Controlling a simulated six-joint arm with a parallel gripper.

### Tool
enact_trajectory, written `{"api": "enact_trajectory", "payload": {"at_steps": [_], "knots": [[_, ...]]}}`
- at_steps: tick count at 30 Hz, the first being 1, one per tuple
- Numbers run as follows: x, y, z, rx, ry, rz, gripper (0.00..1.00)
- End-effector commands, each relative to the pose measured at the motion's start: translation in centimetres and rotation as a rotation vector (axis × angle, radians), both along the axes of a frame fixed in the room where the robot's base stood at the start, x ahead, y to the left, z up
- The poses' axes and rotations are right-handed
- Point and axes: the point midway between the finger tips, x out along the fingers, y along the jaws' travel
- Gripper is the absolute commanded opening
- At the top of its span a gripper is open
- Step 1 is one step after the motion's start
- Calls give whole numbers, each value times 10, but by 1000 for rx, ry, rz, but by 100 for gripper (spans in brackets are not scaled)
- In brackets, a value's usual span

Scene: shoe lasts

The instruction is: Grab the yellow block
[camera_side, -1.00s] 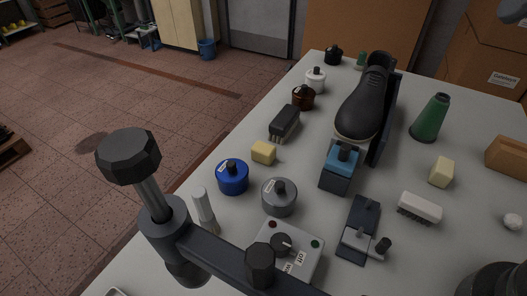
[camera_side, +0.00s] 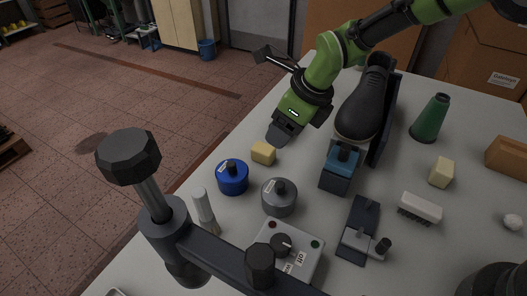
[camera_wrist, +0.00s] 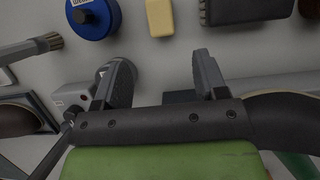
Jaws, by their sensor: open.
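The yellow block (camera_side: 263,152) sits on the grey table between the blue tin and my gripper. It also shows in the wrist view (camera_wrist: 159,17) at the top edge, partly cut off. My gripper (camera_side: 279,134) is just behind and to the right of the block in the side view, pointing down. In the wrist view my gripper (camera_wrist: 165,76) has its two fingers wide apart with nothing between them. The block lies beyond the fingertips there, roughly in line with the gap. A second, paler yellow block (camera_side: 442,172) lies far to the right in the side view.
A blue tin (camera_side: 233,177) stands close beside the block, with a grey tin (camera_side: 279,197) nearby. A dark brush (camera_wrist: 245,8) lies on the block's other side. A black shoe (camera_side: 364,101) stands right of my gripper. The table's left edge is near the block.

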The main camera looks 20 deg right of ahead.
Motion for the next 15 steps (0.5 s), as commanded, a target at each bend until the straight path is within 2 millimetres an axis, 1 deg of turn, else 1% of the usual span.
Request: {"api": "enact_trajectory", "payload": {"at_steps": [3, 6, 15], "knots": [[4, 5, -17, 0, 4, -3, 66], [8, 8, -29, -1, 4, -2, 66], [15, 14, -49, 0, 3, -3, 66]]}}
